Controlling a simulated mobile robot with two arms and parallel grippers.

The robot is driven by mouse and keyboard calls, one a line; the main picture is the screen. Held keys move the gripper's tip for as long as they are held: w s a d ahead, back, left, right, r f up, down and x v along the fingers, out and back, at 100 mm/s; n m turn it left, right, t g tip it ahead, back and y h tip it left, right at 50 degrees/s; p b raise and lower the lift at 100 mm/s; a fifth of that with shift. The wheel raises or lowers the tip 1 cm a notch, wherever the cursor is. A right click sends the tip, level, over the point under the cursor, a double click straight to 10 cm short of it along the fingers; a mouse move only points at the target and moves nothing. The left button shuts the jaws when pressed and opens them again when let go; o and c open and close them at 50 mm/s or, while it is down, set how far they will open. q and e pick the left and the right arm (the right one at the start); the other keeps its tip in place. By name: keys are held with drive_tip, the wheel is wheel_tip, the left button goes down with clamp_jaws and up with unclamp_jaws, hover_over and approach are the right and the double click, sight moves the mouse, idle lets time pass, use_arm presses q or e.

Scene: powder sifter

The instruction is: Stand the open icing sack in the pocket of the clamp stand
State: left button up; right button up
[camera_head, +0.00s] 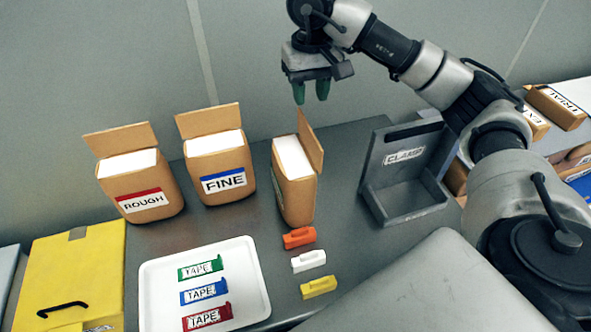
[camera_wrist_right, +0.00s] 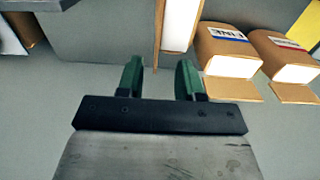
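Three open sacks stand upright on the dark counter. One is labelled ROUGH (camera_head: 140,180), one FINE (camera_head: 218,175). The third sack (camera_head: 295,185) is turned sideways with its flap to the right; I see no label on it, so I cannot read whether it is the icing sack. The grey clamp stand (camera_head: 397,150), labelled CLAMP, is to its right with an empty pocket. My right gripper (camera_head: 311,92) is raised above and behind the third sack, green fingers apart and empty. In the right wrist view the gripper (camera_wrist_right: 160,82) also shows nothing between its fingers. My left gripper is out of view.
A white tray (camera_head: 155,300) holds green, blue and red TAPE pieces. Orange (camera_head: 299,238), white (camera_head: 308,261) and yellow (camera_head: 318,287) clips lie on the counter. A yellow box (camera_head: 85,265) is at left. More packages (camera_head: 555,107) lie at right behind my arm.

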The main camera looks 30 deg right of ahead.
sight(309, 127)
wheel_tip(309, 127, down, 5)
drive_tip(key=shift+s+d+r+p, duration=0.1)
drive_tip(key=shift+d+r+p, duration=0.1)
drive_tip(key=shift+p, duration=0.2)
wheel_tip(309, 127, down, 5)
drive_tip(key=shift+r+p, duration=0.1)
drive_tip(key=shift+p, duration=1.1)
drive_tip(key=shift+f, duration=0.3)
clamp_jaws()
drive_tip(key=shift+w, duration=0.2)
drive_tip(key=shift+w+r, duration=0.1)
drive_tip(key=shift+r, duration=0.05)
